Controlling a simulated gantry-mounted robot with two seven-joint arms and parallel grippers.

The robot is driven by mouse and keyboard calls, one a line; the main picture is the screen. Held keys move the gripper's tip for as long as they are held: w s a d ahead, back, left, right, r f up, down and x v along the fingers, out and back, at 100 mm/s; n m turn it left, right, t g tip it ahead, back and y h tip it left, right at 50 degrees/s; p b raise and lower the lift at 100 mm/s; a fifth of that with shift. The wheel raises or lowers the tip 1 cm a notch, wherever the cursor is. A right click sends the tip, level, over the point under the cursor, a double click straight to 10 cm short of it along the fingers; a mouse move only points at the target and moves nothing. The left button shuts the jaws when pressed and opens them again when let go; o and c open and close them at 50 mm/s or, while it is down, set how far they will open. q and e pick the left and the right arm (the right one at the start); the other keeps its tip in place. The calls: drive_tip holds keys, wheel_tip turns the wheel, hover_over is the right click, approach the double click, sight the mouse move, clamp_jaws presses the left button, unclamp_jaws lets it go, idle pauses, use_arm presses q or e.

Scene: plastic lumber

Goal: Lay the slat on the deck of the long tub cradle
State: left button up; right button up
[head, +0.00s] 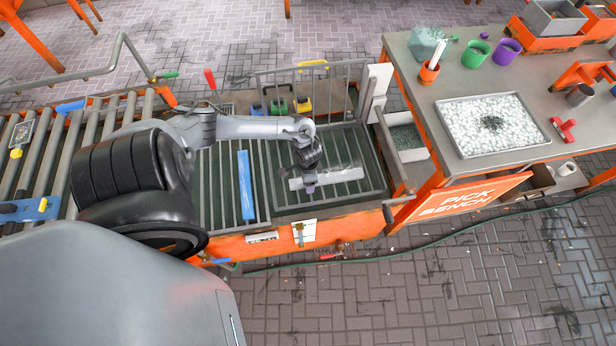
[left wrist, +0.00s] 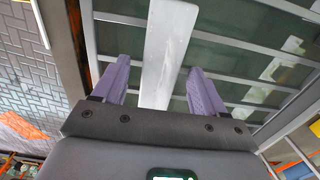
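A pale grey-white slat (head: 340,176) lies over the barred deck (head: 352,203) of a long orange-sided tub at centre, which looks like the tub cradle. My left gripper (head: 310,187) points down at the slat's left part and covers some of it. In the left wrist view the slat (left wrist: 168,45) runs between the two purple fingers of my left gripper (left wrist: 160,85). The fingers stand apart, with gaps to the slat's edges, so it is not clamped. Whether the slat touches the bars is unclear. My right gripper is not in view.
A blue slat (head: 246,185) lies on the bars left of the gripper. Green and yellow containers (head: 303,103) stand at the tub's back. The pick bench (head: 470,190) with a tray of white pellets (head: 492,100) is at right. A roller conveyor (head: 45,165) is at left.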

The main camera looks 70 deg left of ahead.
use_arm(q)
wheel_tip(320, 180, up, 11)
drive_tip(key=p, duration=0.3)
drive_tip(key=shift+p, duration=0.4)
drive_tip(key=shift+s+f, duration=0.15)
